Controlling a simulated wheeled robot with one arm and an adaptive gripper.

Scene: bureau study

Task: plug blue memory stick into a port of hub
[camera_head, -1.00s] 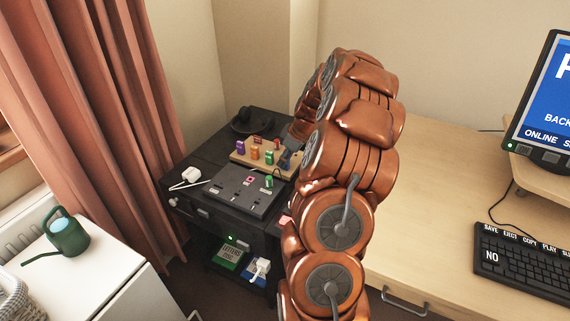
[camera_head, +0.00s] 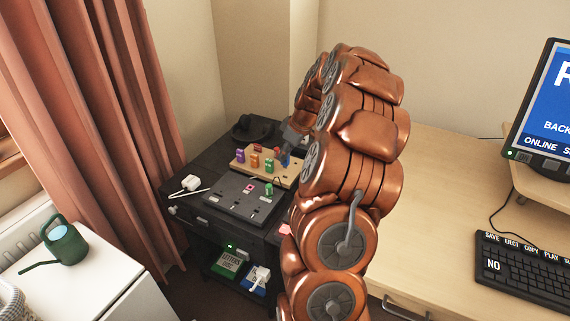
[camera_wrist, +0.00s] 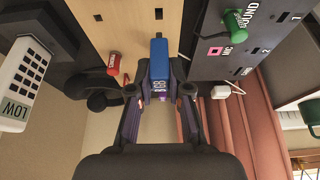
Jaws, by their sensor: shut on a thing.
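The blue memory stick (camera_wrist: 158,58) is between the fingers of my gripper (camera_wrist: 159,90) in the wrist view. In the head view the stick (camera_head: 285,160) shows at the right end of the wooden holder (camera_head: 240,163), just below my gripper (camera_head: 288,142). I cannot tell whether its lower end is clear of the holder. The hub (camera_head: 230,197) is a dark sloped panel in front of the holder, with several slots. A green stick (camera_head: 269,189) stands in it. The hub's panel (camera_wrist: 215,65) is at the upper right in the wrist view.
Purple (camera_head: 240,156), orange (camera_head: 254,161) and red (camera_head: 259,148) sticks stand in the holder close to my gripper. A white plug (camera_head: 190,183) with a cable lies left of the hub. A black rounded object (camera_head: 247,128) sits behind. The desk (camera_head: 430,190) is right of my arm.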

